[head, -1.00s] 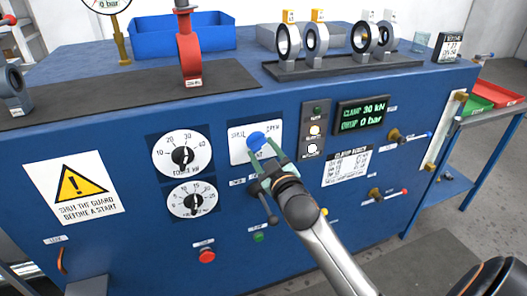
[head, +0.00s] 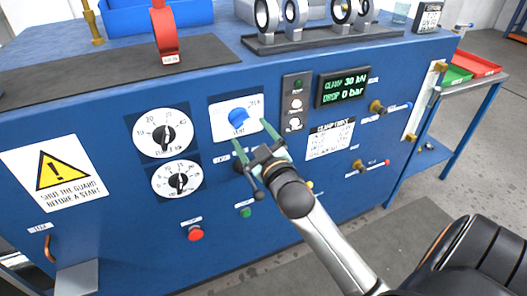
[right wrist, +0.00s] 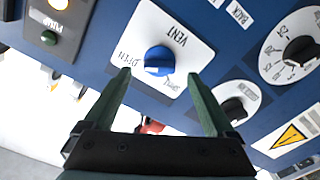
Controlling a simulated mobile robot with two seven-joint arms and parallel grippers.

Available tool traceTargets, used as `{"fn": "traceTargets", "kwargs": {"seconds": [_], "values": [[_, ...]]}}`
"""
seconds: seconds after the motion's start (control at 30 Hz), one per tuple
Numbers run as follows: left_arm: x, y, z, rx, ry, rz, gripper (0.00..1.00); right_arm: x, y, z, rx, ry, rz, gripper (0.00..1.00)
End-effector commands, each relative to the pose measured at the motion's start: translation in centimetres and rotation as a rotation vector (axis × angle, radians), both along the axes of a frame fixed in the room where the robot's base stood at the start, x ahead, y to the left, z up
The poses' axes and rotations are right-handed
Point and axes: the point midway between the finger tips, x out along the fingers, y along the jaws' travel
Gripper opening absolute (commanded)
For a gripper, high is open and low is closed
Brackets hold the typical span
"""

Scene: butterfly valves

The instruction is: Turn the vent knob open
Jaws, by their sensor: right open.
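The blue vent knob (head: 238,117) sits on a white plate on the front of the blue cabinet. It also shows in the right wrist view (right wrist: 159,60), upside down, with OPEN printed on the left and VENT above it. I cannot tell exactly which word the knob points at. My right gripper (head: 250,133) is open and empty, just in front of and below the knob. In the right wrist view its green fingers (right wrist: 158,76) stand apart on either side of the knob's line, with a gap short of it. My left gripper is not in view.
Two black-pointer dials (head: 163,133) are left of the knob plate. A lamp panel (head: 295,101) and a display reading CLAMP 30 kN, DROP 0 bar (head: 342,87) are to the right. A red button (head: 195,233) and a green button (head: 246,212) sit lower down.

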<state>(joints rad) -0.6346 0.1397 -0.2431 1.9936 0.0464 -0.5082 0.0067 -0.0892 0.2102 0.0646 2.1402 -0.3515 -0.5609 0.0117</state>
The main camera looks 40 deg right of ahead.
Motion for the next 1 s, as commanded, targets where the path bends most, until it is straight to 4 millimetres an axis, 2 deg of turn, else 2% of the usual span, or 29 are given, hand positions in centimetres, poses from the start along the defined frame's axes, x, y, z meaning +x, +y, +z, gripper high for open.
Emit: {"fn": "traceTargets", "kwargs": {"seconds": [0.03, 0.2, 0.4, 0.6, 1.0], "values": [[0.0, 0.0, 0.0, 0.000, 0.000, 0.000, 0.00, -1.2, 0.3, -0.1, 0.003, 0.003, 0.000, 0.90], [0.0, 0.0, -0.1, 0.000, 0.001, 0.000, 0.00, -4.4, 1.1, -0.2, 0.003, 0.003, -0.001, 0.90], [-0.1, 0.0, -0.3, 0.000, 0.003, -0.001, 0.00, -7.1, 1.7, -0.1, 0.002, 0.003, -0.001, 0.90], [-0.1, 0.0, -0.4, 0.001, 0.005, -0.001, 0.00, -8.2, 2.0, 0.0, 0.001, -0.001, -0.001, 0.90], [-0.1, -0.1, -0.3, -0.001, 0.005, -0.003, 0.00, -8.3, 2.0, 0.0, 0.001, 0.000, 0.000, 0.90]]}}
